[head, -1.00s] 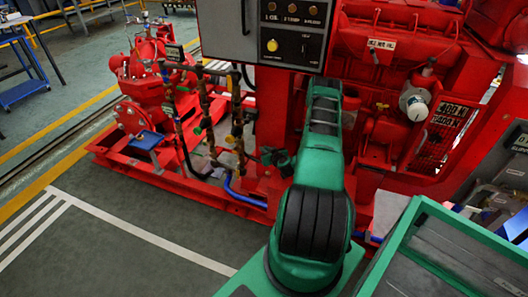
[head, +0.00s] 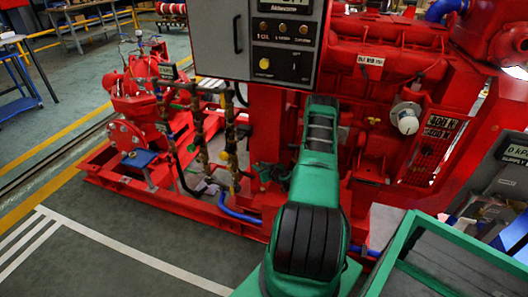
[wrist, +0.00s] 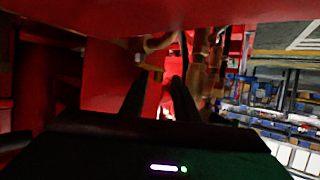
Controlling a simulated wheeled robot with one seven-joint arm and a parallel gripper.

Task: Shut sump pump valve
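My gripper (wrist: 158,88) shows in the wrist view as two dark fingers standing apart, with nothing between their tips. Beyond them are a red surface, a brassy pipe (wrist: 163,42) and a small yellowish part (wrist: 150,67). In the head view, two upright pipes with valve fittings, one on the left (head: 200,150) and one on the right (head: 232,150), stand left of my green arm. A yellow part (head: 236,180) shows low on the right pipe. I cannot tell which fitting is the sump pump valve. A dark part at my arm's end is just right of these pipes.
A grey control panel (head: 270,52) hangs above the pipes. The red engine (head: 385,90) is behind and right of my arm. The red base frame (head: 165,200) runs along the floor. A green-edged case (head: 400,240) is at lower right.

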